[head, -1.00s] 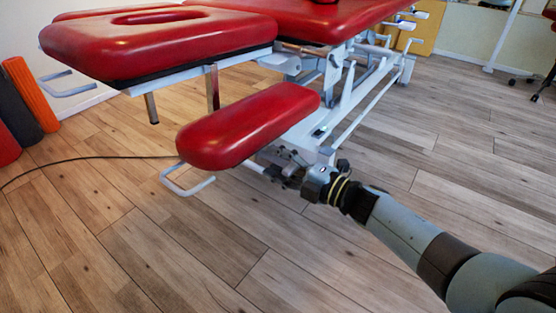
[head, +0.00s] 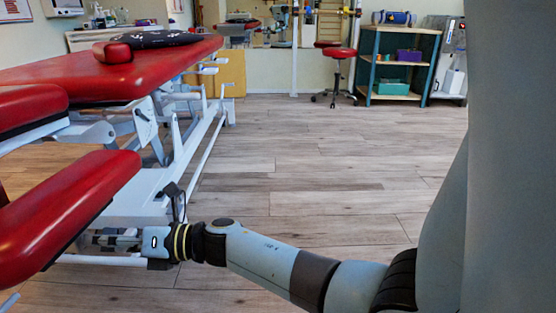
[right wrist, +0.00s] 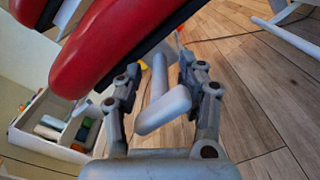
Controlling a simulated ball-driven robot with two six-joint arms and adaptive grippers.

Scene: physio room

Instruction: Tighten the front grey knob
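My right gripper (head: 112,240) is beside the lower red armrest pad, low under the treatment table's head end. In the right wrist view the right gripper (right wrist: 160,80) has its two dark fingers spread apart. A pale grey angled bar with a thick rounded end (right wrist: 163,108) shows between and in front of them. It may be the grey knob, but I cannot tell for sure. I see no finger clearly closed on it. In the head view the knob cannot be made out behind the gripper and pad. My left gripper is out of view.
The red armrest pad (head: 65,215) hangs close to the gripper, and the white table frame (head: 150,195) stands behind it. The wooden floor (head: 310,175) is clear in the middle. A red stool (head: 340,53) and a shelf (head: 400,60) stand at the back.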

